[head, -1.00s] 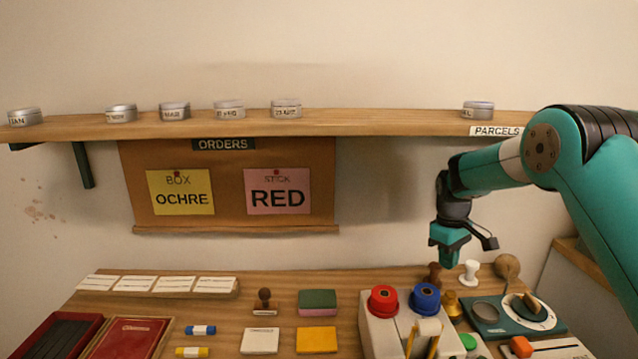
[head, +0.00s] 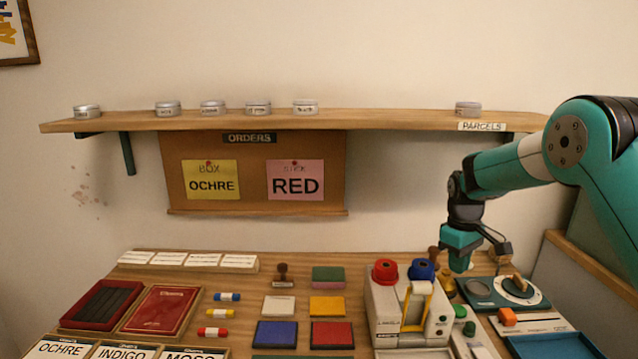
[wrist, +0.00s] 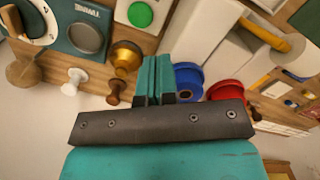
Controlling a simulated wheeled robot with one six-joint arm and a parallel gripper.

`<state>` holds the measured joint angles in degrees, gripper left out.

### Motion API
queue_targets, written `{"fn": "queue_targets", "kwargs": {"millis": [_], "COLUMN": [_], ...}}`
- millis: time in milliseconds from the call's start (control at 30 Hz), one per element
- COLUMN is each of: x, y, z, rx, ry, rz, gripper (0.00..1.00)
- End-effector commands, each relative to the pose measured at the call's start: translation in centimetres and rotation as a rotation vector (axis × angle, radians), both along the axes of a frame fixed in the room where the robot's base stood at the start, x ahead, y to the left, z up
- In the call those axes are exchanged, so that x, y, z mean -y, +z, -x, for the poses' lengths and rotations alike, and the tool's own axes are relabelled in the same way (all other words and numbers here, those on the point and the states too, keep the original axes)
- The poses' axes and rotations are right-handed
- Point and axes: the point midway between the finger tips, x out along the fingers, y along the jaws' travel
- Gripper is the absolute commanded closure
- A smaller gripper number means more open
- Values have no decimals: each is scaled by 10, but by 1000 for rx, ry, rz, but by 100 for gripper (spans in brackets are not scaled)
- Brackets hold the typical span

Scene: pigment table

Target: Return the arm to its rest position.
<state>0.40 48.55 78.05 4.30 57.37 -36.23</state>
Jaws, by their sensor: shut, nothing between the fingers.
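My gripper (head: 460,262) is teal and hangs pointing down above the back right of the table, close to the blue-capped part of the white machine. In the wrist view my gripper (wrist: 153,80) shows its fingers together with nothing between them. My arm reaches in from the right edge of the head view, bent at the elbow, with the wrist below the shelf's right end.
The shelf (head: 380,120) with several tins runs behind. Ink pads, trays and cards cover the table's left side.

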Motion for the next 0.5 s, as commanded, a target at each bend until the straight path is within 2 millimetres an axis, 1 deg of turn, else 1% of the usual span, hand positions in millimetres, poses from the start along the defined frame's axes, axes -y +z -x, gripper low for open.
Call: {"fn": "queue_targets", "kwargs": {"millis": [33, 167, 267, 367, 467, 500], "x": [-3, -14, -27, -41, -58, -66], "y": [7, 22, 37, 54, 73, 81], "z": [3, 14, 26, 42, 64, 75], "rx": [5, 17, 30, 43, 59, 64], "ry": [0, 4, 11, 17, 24, 26], "rz": [-5, -18, -33, -52, -77, -89], "gripper": [100, 100, 100, 100, 100, 100]}}
